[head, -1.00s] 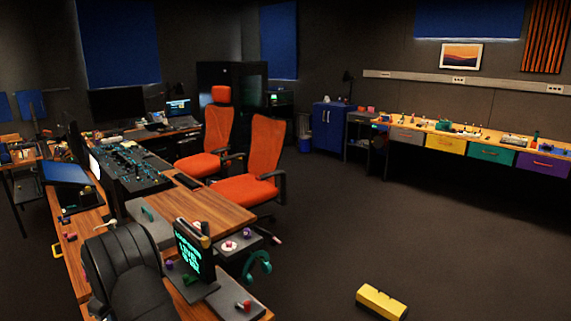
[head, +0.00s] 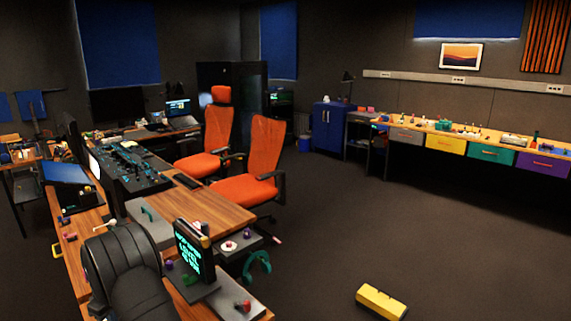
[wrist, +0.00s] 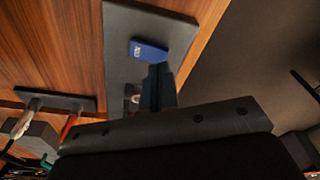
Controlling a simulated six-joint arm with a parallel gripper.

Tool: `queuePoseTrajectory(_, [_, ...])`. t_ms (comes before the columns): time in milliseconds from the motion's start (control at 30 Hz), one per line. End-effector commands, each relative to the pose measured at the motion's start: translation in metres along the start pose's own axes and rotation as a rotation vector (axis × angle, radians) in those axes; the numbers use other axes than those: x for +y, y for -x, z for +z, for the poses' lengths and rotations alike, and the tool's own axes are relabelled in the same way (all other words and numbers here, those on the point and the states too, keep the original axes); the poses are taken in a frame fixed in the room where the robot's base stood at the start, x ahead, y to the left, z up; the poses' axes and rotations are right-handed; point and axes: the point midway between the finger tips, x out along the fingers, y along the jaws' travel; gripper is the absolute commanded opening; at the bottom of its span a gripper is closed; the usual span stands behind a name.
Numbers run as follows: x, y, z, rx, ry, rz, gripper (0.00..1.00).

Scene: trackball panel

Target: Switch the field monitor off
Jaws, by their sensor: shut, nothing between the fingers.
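A small upright black screen (head: 190,250) with lit green text stands on the wooden desk in the head view; I cannot tell for sure that it is the field monitor. In the wrist view, a dark grey plate (wrist: 120,75) lies on wood. A blue block (wrist: 149,51) with small white marks is on the plate. My gripper (wrist: 159,72) is shut and empty, its dark tips at the lower edge of the blue block in the picture. I cannot tell whether they touch. A pale part beside the fingers is partly hidden.
In the wrist view, a dark strip (wrist: 60,101) with levers is at the left. In the head view, a mixing console (head: 135,165) and orange chairs (head: 255,165) stand beyond the screen. A yellow block (head: 381,301) lies on open floor.

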Motion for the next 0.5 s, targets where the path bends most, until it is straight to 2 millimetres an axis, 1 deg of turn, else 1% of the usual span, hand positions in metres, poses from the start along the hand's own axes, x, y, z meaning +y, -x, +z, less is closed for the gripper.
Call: queuePoseTrajectory(500, [0.0000,-0.0041,0.0006,0.000,0.000,0.000,0.00])
